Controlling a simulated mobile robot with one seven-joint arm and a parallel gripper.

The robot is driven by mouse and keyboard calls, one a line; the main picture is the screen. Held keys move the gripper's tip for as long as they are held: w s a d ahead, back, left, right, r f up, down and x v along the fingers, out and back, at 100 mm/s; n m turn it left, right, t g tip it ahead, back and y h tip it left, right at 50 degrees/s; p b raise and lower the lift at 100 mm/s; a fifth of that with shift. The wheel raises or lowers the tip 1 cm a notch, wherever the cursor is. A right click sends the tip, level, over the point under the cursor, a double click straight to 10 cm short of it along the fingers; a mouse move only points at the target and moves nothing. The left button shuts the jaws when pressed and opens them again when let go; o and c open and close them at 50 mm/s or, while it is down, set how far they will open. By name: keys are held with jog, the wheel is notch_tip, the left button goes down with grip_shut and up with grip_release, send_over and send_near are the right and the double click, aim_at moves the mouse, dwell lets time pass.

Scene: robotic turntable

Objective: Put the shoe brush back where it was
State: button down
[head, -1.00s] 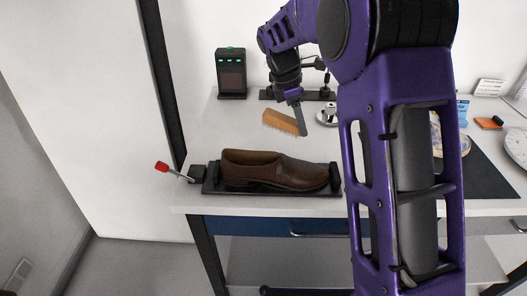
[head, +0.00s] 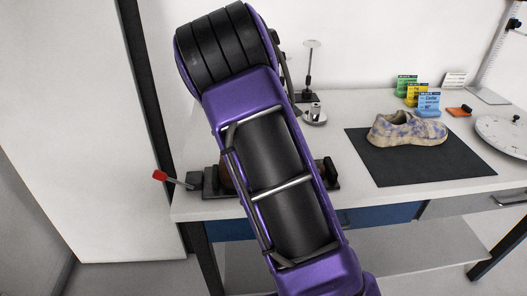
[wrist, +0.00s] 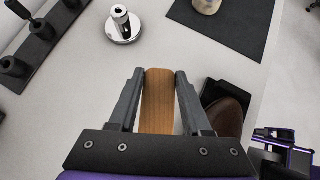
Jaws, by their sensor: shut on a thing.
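In the wrist view, my gripper (wrist: 158,74) is shut on the shoe brush (wrist: 158,105), with one finger on each side of its light-brown wooden back. The bristles are hidden. The brush is over the pale table top; its height above it is hard to tell. In the head view, my arm hides both gripper and brush. A brown shoe (wrist: 227,116) sits in a black holder to the right of the gripper in the wrist view; only a sliver of the shoe (head: 227,177) shows in the head view.
A black rack (wrist: 38,47) with round wells lies at the left of the wrist view. A chrome post on a round base (wrist: 122,24) stands ahead. In the head view, a stained sneaker (head: 407,129) rests on a dark mat (head: 400,166). A red-tipped lever (head: 160,176) sticks out left.

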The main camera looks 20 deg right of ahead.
notch_tip(320, 180, down, 10)
jog(key=shift+w+r+b, duration=0.1)
jog(key=shift+b, duration=0.55)
jog(key=shift+c, duration=1.8)
grip_release()
jog(key=shift+a+r, duration=0.2)
jog(key=shift+r, duration=0.05)
jog(key=p+v, duration=0.1)
jog(key=v, duration=1)
jog(key=shift+a, duration=0.2)
